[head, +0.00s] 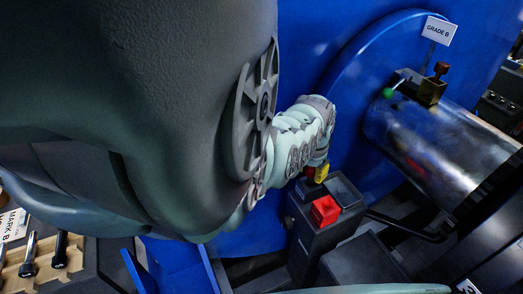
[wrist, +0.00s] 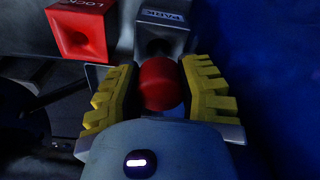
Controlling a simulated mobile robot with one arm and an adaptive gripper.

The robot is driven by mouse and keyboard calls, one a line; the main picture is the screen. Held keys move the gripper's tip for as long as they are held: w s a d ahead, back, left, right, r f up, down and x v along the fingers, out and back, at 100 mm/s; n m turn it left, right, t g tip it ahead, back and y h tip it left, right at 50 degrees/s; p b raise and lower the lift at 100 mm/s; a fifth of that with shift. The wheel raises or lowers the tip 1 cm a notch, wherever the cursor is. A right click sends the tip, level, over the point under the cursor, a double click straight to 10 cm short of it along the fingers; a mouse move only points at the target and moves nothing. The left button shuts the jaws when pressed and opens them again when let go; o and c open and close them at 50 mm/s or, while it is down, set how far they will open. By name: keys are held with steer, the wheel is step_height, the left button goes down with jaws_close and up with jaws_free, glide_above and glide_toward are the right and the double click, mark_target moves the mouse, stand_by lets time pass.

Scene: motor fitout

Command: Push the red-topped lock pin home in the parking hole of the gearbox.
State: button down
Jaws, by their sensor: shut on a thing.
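My gripper (wrist: 160,90) has yellow ribbed fingers and is shut on the red top of the lock pin (wrist: 160,84). The pin's shaft is hidden below the knob. Just beyond the knob in the wrist view is the grey block marked PARK (wrist: 181,38), with a dark parking hole (wrist: 157,47). I cannot tell whether the pin's tip is in a hole. In the head view my gripper (head: 318,173) is beside the grey block (head: 345,190) on the gearbox (head: 310,235), with a bit of red (head: 309,171) at its fingers.
A red block marked LOCK (wrist: 83,35), with its own hole, stands left of the PARK block; the head view shows it too (head: 325,211). A large metal shaft (head: 440,150) and a blue housing (head: 300,60) flank the gearbox. A GRADE B sign (head: 439,30) stands behind.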

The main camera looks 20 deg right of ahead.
steer(key=shift+w+f+b, duration=0.1)
steer(key=shift+f+b, duration=0.6)
steer(key=shift+f, duration=0.15)
steer(key=c, duration=0.6)
jaws_free()
steer(key=shift+r, duration=0.1)
steer(key=shift+r, duration=0.45)
steer(key=shift+a+r, duration=0.2)
steer(key=shift+r, duration=0.55)
steer(key=shift+s+a+r, duration=0.15)
steer(key=shift+r, duration=2.25)
steer(key=shift+s+a+r, duration=0.1)
steer(key=shift+s+r, duration=0.05)
steer(key=shift+r, duration=2.2)
steer(key=a+p, duration=0.6)
steer(key=a, duration=0.6)
steer(key=shift+s+p, duration=0.35)
